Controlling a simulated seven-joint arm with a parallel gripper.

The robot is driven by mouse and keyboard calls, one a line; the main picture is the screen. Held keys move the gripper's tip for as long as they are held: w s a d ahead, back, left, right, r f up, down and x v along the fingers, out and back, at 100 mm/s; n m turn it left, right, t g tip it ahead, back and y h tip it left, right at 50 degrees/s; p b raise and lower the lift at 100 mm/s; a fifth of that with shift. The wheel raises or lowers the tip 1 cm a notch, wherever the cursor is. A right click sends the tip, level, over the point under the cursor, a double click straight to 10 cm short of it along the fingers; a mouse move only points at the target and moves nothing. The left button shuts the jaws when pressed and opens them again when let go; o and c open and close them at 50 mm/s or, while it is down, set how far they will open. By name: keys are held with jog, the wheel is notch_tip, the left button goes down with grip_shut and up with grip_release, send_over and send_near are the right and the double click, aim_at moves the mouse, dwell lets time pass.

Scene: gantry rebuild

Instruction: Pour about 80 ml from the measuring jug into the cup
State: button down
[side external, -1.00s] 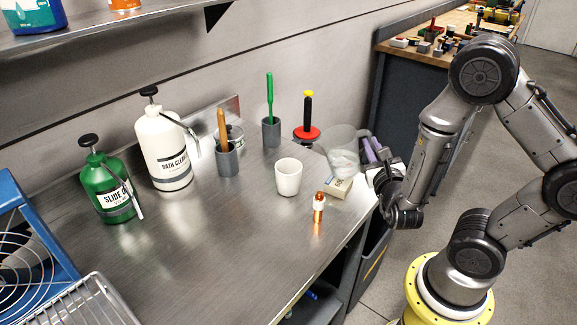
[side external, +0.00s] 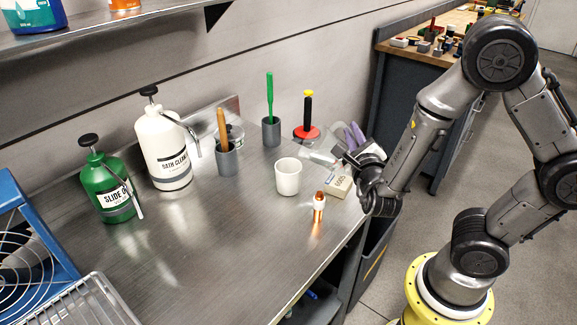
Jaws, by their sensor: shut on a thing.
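The clear measuring jug (side external: 318,155) is tipped over to the left, its mouth end toward the cup. The white cup (side external: 288,180) stands upright on the metal bench, just below and left of the jug. My gripper (side external: 350,158) is shut on the jug at its right side, where a purple part (side external: 354,134) shows. The fingers partly hide the jug. Its liquid level is too unclear to read, and I cannot make out a stream falling. The inside bottom of the cup is hidden.
A small box (side external: 340,188) and a copper-coloured fitting (side external: 319,206) sit close to the cup. Behind are grey holders with a green-handled tool (side external: 270,95) and a wooden handle (side external: 222,128), and a red-based tool (side external: 307,130).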

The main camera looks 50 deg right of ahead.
aim_at(340, 122)
jog(key=shift+w+a+r+n, duration=0.15)
jog(key=shift+w+a+n, duration=0.05)
jog(key=shift+n, duration=0.2)
jog(key=shift+w+r, duration=0.1)
jog(key=shift+r, duration=0.1)
jog(key=shift+w+a+r+n, duration=0.35)
jog(key=shift+r+n, duration=0.2)
jog(key=shift+n, duration=0.25)
jog(key=shift+w+a+r+n, duration=0.55)
jog(key=shift+r+n, duration=0.25)
jog(key=shift+n, duration=0.1)
dwell(1.5)
jog(key=shift+s+d+f+m, duration=0.3)
jog(key=shift+f+m, duration=0.2)
jog(key=shift+m, duration=0.05)
jog(key=shift+s+d+f+m, duration=0.25)
jog(key=shift+s+f+m, duration=0.05)
jog(key=shift+f+m, duration=0.25)
jog(key=shift+s+d+f+m, duration=0.3)
jog(key=shift+f+m, duration=0.2)
jog(key=shift+s+d+f+m, duration=0.15)
jog(key=shift+s+d+m, duration=0.15)
jog(key=shift+m, duration=0.35)
jog(key=shift+s+d+f+m, duration=0.15)
jog(key=shift+s+d+m, duration=0.1)
jog(key=shift+m, duration=0.4)
